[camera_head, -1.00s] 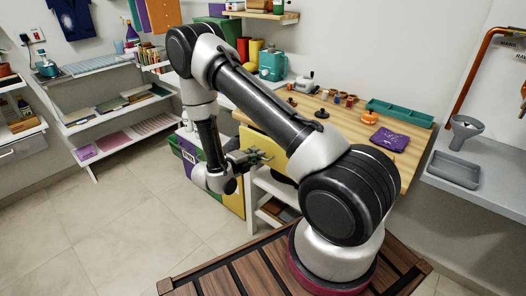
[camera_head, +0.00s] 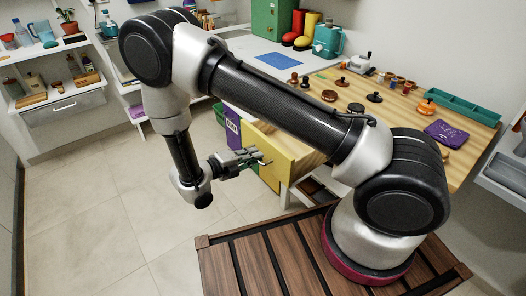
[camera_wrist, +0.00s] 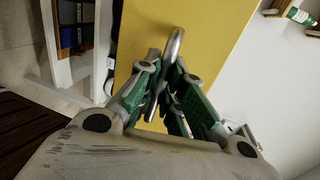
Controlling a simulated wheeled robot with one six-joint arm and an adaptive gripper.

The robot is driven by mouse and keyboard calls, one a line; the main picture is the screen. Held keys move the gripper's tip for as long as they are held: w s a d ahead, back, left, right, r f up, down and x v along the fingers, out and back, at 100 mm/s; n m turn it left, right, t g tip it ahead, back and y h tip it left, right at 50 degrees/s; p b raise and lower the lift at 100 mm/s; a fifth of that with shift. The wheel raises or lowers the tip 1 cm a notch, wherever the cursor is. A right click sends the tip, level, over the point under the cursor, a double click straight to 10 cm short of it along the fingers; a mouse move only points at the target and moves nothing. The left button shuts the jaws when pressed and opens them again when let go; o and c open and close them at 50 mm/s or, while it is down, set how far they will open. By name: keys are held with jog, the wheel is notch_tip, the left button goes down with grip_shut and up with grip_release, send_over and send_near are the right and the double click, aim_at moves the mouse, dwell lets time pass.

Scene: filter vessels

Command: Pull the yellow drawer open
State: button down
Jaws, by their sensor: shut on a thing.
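The yellow drawer (camera_head: 270,152) is at the left end of the wooden table. Its front stands out from the table, and a pale wooden side shows behind it. In the wrist view its yellow front (camera_wrist: 205,40) fills the middle. A silver bar handle (camera_wrist: 173,50) crosses that front. My gripper (camera_head: 262,162) is in front of the drawer. In the wrist view, my gripper (camera_wrist: 165,85) has its green-padded fingers shut around the handle, which passes between them.
The table top (camera_head: 445,108) holds several small dark pots, a teal tray (camera_head: 468,108) and a purple cloth (camera_head: 445,134). The tiled floor in front is clear. Shelves (camera_head: 60,85) line the left wall.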

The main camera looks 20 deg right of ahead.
jog(key=shift+s+a, duration=0.15)
jog(key=shift+a, duration=0.35)
jog(key=c, duration=1.5)
grip_release()
jog(key=shift+a, duration=0.1)
jog(key=v, duration=1.2)
